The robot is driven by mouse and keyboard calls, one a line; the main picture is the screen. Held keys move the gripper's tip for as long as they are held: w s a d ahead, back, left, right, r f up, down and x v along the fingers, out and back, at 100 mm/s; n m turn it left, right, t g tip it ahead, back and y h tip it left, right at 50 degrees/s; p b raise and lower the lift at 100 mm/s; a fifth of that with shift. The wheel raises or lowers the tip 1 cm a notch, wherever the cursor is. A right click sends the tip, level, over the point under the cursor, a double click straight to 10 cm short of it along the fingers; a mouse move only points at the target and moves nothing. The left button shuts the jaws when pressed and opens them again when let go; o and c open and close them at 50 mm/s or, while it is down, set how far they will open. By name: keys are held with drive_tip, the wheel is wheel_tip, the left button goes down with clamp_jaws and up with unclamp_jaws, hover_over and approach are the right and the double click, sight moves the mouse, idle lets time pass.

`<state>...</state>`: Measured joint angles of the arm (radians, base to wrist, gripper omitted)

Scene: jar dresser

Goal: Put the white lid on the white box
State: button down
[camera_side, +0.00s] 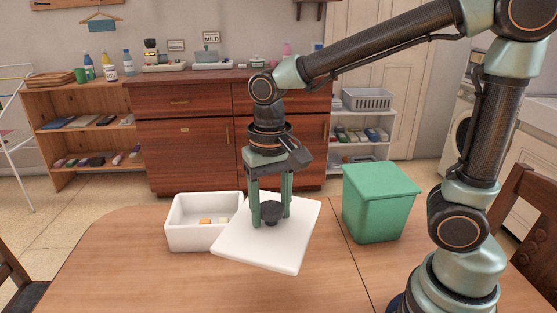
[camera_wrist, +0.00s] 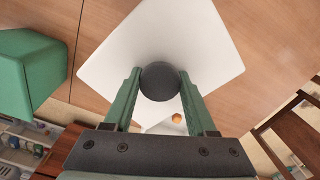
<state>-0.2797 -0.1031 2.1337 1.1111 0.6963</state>
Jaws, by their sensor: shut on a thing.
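The white lid (camera_side: 262,250) is a flat square plate with a dark round knob (camera_side: 271,210) in its middle. My gripper (camera_side: 271,215) is shut on that knob, and the lid hangs turned at an angle to the box. The white box (camera_side: 190,240) stands open on the table to the left of the lid, with small orange and pale items inside. The lid's left edge overlaps the box's right end in the side view. In the wrist view, the lid (camera_wrist: 160,40) fills the middle, its knob (camera_wrist: 160,82) sits between both fingers, and most of the box is hidden.
A closed green bin (camera_side: 380,205) stands on the wooden table (camera_side: 130,270) to the right of the lid. Chairs (camera_side: 525,200) flank the table. The front and left of the table are clear. A dresser (camera_side: 185,130) with bottles and jars stands behind.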

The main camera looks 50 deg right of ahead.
drive_tip(key=w+d+n, duration=0.1)
drive_tip(key=d, duration=0.2)
drive_tip(key=w+d+f+n, duration=0.1)
drive_tip(key=d+n, duration=0.1)
drive_tip(key=d, duration=0.1)
drive_tip(key=d+n, duration=0.1)
drive_tip(key=d, duration=0.2)
drive_tip(key=shift+w+f+n, duration=0.15)
drive_tip(key=shift+w+n, duration=0.25)
drive_tip(key=w+a+f+n, duration=0.1)
drive_tip(key=w+a+n, duration=0.2)
drive_tip(key=w+n, duration=0.7)
drive_tip(key=w+a+n, duration=0.3)
drive_tip(key=w+n, duration=0.5)
drive_tip(key=w, duration=0.4)
drive_tip(key=shift+w+f, duration=0.2)
drive_tip(key=shift+f, duration=3.7)
